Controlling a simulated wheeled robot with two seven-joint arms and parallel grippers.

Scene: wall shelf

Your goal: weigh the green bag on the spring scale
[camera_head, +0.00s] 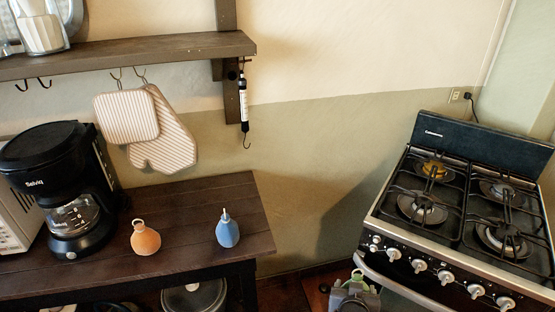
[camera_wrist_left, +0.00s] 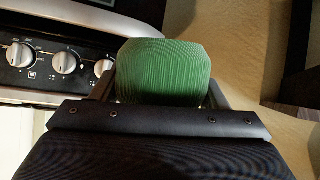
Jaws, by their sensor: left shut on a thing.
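The green bag (camera_head: 357,278) is between the fingers of my left gripper (camera_head: 356,287), at the bottom of the head view, low in front of the stove. In the left wrist view the bag (camera_wrist_left: 164,72) is a rounded, ribbed green body with a finger at each side. Its lower part is hidden behind the gripper. The spring scale (camera_head: 243,100) hangs upright from the shelf's right bracket, with an empty hook (camera_head: 247,142) at its lower end. My left gripper is below and to the right of that hook, well apart from it. My right gripper is not in view.
An orange bag (camera_head: 146,238) and a blue bag (camera_head: 228,230) stand on the dark wooden table (camera_head: 190,205). A coffee maker (camera_head: 60,180) stands at left; oven mitts (camera_head: 160,130) hang under the shelf (camera_head: 130,55). The stove (camera_head: 460,210) is at right. Wall space right of the scale is clear.

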